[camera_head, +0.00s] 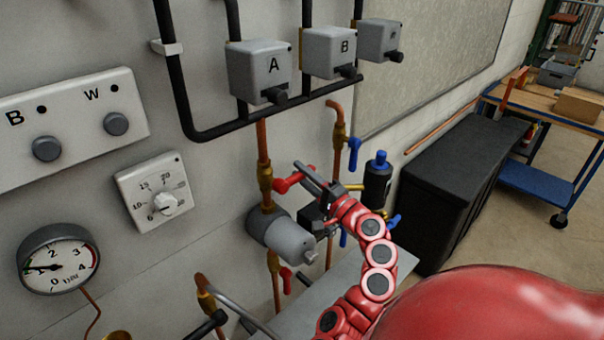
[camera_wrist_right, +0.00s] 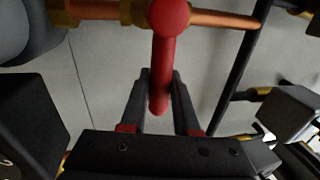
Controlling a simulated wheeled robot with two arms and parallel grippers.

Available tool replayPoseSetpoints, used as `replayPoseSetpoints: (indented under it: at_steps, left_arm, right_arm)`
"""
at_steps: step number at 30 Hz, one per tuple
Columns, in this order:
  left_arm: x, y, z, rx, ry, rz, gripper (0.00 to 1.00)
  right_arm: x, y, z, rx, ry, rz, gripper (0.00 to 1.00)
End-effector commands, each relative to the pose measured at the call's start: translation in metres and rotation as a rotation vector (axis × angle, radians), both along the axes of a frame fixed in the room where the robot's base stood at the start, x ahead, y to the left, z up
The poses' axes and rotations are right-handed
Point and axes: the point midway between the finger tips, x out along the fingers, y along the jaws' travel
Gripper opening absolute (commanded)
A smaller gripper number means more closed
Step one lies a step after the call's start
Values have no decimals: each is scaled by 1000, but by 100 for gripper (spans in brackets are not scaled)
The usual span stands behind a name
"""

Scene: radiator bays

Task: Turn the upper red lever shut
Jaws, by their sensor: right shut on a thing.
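The upper red lever (camera_head: 284,185) sits on a brass valve (camera_head: 265,180) of the left copper pipe, above a grey cylinder. It points to the right, across the upright pipe. My right gripper (camera_head: 312,178) is at the lever's outer end. In the right wrist view the red lever (camera_wrist_right: 162,70) runs down from its round hub, square to the copper pipe (camera_wrist_right: 215,18). There the right gripper's fingers (camera_wrist_right: 159,98) stand on both sides of the lever's end, shut on it. My left gripper does not show.
A lower red lever (camera_head: 286,278) sits below the grey cylinder (camera_head: 282,235). A blue lever (camera_head: 354,146) is on the pipe to the right. Grey boxes marked A (camera_head: 258,70) and B (camera_head: 329,52) hang above. A black chest (camera_head: 455,185) stands at right.

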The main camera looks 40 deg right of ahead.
Motion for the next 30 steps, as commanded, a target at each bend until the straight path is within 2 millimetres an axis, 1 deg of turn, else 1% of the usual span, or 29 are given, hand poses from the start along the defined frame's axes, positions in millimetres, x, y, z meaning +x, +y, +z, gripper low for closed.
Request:
replayPoseSetpoints:
  at_steps: [5,6,10,11,19,23,26,30]
  left_arm:
    - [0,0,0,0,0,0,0]
    - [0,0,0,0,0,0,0]
    - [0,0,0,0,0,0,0]
    - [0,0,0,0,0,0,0]
    - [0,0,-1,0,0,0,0]
    - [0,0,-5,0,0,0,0]
    - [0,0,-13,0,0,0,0]
    - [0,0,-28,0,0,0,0]
  right_arm:
    - [0,0,-3,2,5,-1,0]
    - [0,0,-3,2,5,-1,33]
    - [0,0,-2,1,4,-1,56]
    - [0,0,-2,1,4,-1,60]
    - [0,0,-2,1,2,0,60]
    - [-9,-1,-5,0,2,0,60]
    - [-26,-3,-10,1,-1,-6,60]
    - [-60,-6,-20,2,1,-8,60]
